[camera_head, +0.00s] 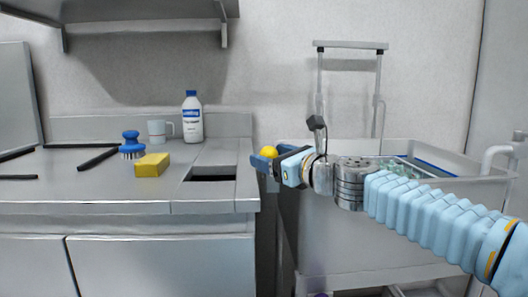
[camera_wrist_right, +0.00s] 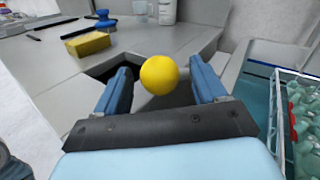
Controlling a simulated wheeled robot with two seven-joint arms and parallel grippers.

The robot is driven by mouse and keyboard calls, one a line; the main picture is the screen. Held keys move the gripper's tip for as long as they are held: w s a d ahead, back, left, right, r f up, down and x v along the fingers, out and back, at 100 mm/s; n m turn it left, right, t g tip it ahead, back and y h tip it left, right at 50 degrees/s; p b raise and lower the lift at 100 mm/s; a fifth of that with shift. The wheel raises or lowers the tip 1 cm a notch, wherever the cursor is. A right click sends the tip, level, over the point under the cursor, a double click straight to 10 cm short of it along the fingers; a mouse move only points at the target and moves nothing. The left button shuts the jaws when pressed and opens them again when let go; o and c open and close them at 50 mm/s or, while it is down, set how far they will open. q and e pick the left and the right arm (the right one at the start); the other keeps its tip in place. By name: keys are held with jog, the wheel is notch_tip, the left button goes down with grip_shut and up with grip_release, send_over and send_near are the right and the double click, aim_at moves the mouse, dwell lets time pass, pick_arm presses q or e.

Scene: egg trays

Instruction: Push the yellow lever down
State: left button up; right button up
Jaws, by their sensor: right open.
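The yellow lever shows as a round yellow knob (camera_head: 268,152) just right of the counter's right edge. In the right wrist view the yellow knob (camera_wrist_right: 159,75) appears between my right gripper's two blue fingers, with a gap on each side in the picture. Its shaft is mostly hidden. My right gripper (camera_head: 265,161) is open and empty, reaching in from the right at about the knob's height. I cannot tell whether the knob lies beyond the fingertips or fully between them. My left gripper is not in view.
The grey counter (camera_head: 90,190) has a rectangular opening (camera_head: 211,173) near its right end. A yellow sponge (camera_head: 152,165), blue brush (camera_head: 131,143), mug (camera_head: 157,131) and white bottle (camera_head: 192,117) stand on it. A grey cart (camera_head: 325,235) with a raised handle is at right.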

jog(key=shift+x, duration=1.6)
jog(key=shift+c, duration=0.5)
grip_shut()
